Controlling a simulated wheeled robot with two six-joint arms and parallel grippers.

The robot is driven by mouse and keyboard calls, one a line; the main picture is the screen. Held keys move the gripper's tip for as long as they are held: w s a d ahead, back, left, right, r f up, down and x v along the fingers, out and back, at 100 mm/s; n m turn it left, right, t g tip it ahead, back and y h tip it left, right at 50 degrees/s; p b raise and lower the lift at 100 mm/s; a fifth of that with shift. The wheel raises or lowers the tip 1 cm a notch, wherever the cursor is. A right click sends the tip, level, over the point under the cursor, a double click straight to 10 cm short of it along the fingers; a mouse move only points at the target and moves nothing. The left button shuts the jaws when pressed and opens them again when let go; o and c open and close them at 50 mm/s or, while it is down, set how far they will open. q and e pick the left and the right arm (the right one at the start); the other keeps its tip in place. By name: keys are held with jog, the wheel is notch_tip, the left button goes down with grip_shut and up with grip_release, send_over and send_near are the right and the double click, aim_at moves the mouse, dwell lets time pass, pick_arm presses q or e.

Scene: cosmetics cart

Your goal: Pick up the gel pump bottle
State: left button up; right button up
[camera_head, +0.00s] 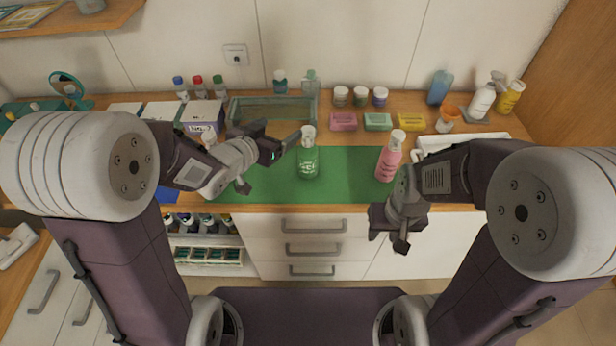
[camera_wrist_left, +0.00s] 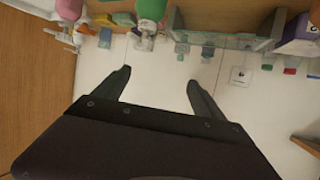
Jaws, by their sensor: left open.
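A clear green pump bottle (camera_head: 308,162) with a white top stands upright on the green mat (camera_head: 345,170); it looks like the gel pump bottle. A pink pump bottle (camera_head: 388,162) stands to its right. My left gripper (camera_head: 267,163) is open and empty, left of the green bottle and apart from it. In the left wrist view, my left gripper's fingers (camera_wrist_left: 158,86) are spread with nothing between them; the green bottle (camera_wrist_left: 151,10) shows beyond them at the top edge. My right gripper (camera_head: 388,236) is in front of the counter edge, below the pink bottle; its opening is unclear.
A glass tray (camera_head: 272,101) stands behind the mat. Soap bars (camera_head: 377,122) and small jars line the back. White boxes (camera_head: 202,113) stand at the left, and a white spray bottle (camera_head: 481,102) and yellow bottle (camera_head: 511,97) at the right. The mat between the two bottles is clear.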

pick_arm(q)
jog(key=m+g+h+b, duration=0.1)
jog(key=b, duration=0.8)
send_near(301, 162)
jog(key=x, duration=0.4)
jog(key=shift+w+f, duration=0.15)
jog(key=shift+f, duration=0.1)
jog(key=shift+r+p, duration=0.15)
jog(key=shift+p, duration=0.15)
jog(key=shift+w+d, duration=0.2)
jog(key=x, duration=0.2)
jog(key=shift+w+d, duration=0.15)
jog(key=shift+w, duration=0.05)
jog(key=shift+w+d+f, duration=0.2)
jog(key=shift+w+f, duration=0.2)
jog(key=x, duration=0.5)
jog(key=shift+s+d, duration=0.15)
jog(key=shift+d, duration=0.1)
jog(key=shift+s, duration=0.1)
jog(key=shift+c, duration=0.3)
pick_arm(e)
notch_tip(301, 162, down, 12)
